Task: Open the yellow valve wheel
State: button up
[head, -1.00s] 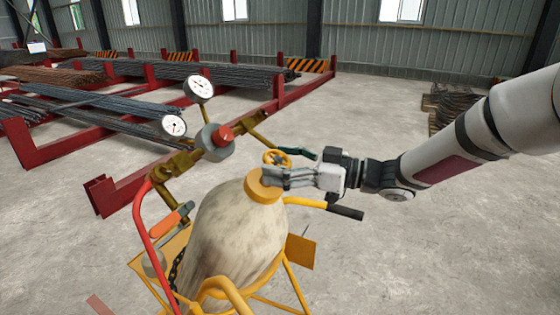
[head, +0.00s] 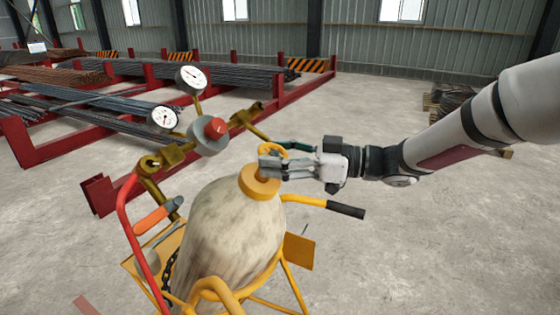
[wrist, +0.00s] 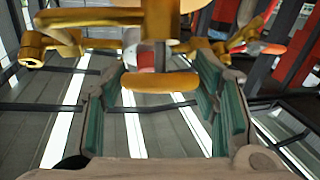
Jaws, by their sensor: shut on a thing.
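The yellow valve wheel (head: 273,149) is a small ring at the top of a pale, worn gas cylinder (head: 232,235), just above its yellow neck collar (head: 260,184). My gripper (head: 268,165) reaches in from the right and is shut on the wheel. Its fingers partly cover the wheel and the valve in the head view. In the wrist view the green-padded fingers (wrist: 160,100) stand on both sides of a yellow rounded part (wrist: 160,83), which looks like the wheel. The exact finger contact is hard to see.
A regulator with a red knob (head: 214,129) and two gauges (head: 191,79) stands left of the valve. A red hose (head: 128,225) hangs at the left. The yellow cart has a black-gripped handle (head: 345,211). Red racks (head: 100,195) hold rebar behind.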

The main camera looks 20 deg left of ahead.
jog(key=n+g+h+b, duration=0.1)
jog(key=n+g+b, duration=0.1)
jog(key=n+g+h+b, duration=0.1)
jog(key=n+b, duration=0.1)
jog(key=n+g+h+b, duration=0.1)
jog(key=n+g+b, duration=0.1)
jog(key=b, duration=0.1)
jog(key=shift+w+a+f+g, duration=0.1)
jog(key=shift+w+f+g, duration=0.15)
jog(key=shift+w+g, duration=0.05)
jog(key=n+g+h+b, duration=0.2)
jog(key=n+h+b, duration=0.1)
jog(key=shift+s+r, duration=0.1)
jog(key=shift+r, duration=0.1)
jog(key=shift+r+n+g, duration=0.1)
jog(key=shift+n+g, duration=0.2)
jog(key=shift+n, duration=0.1)
jog(key=o, duration=1.2)
jog(key=shift+c, duration=0.2)
jog(key=v, duration=1.2)
jog(key=shift+r, duration=0.1)
